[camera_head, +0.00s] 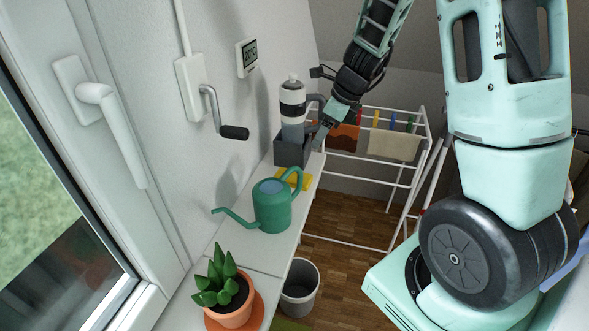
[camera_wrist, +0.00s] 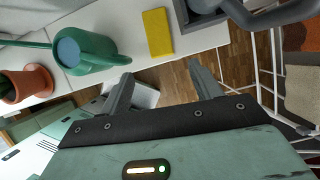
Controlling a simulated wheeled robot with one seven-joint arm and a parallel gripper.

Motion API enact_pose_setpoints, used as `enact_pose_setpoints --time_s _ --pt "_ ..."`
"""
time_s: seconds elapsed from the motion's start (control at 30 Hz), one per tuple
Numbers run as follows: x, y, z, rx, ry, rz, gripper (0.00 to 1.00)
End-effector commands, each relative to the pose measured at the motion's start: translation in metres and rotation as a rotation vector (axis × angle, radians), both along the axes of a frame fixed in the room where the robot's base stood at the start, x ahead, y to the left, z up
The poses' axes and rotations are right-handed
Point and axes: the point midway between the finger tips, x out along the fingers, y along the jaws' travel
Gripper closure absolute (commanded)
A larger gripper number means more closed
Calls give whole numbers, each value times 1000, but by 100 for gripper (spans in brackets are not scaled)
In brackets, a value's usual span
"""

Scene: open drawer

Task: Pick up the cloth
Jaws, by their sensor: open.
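A flat yellow cloth (camera_head: 293,180) lies on the white windowsill, partly hidden behind the green watering can (camera_head: 272,205) in the head view. In the wrist view the cloth (camera_wrist: 158,32) shows whole, as a yellow rectangle near the sill's edge, between the watering can (camera_wrist: 88,52) and a grey container (camera_wrist: 205,12). My gripper (camera_wrist: 158,74) is open and empty, its two fingers apart, with the cloth beyond the fingertips. In the head view my gripper (camera_head: 320,136) is over the far end of the sill, close to the grey container in the picture.
The grey container (camera_head: 292,152) holds a bottle (camera_head: 292,105). A potted plant (camera_head: 229,294) stands at the sill's near end. A drying rack (camera_head: 423,115) with hanging cloths stands behind. A bin (camera_head: 299,292) is on the floor. A crank handle (camera_head: 232,132) sticks out from the wall.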

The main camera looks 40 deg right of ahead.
Motion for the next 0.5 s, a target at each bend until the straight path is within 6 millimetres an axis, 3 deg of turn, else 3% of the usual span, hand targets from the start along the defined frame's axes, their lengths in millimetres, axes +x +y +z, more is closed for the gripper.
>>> enact_pose_setpoints --time_s 0.17,0.5 --pt "6 3 -22 4 5 -11 36" --pt "29 18 -87 3 4 -7 36"
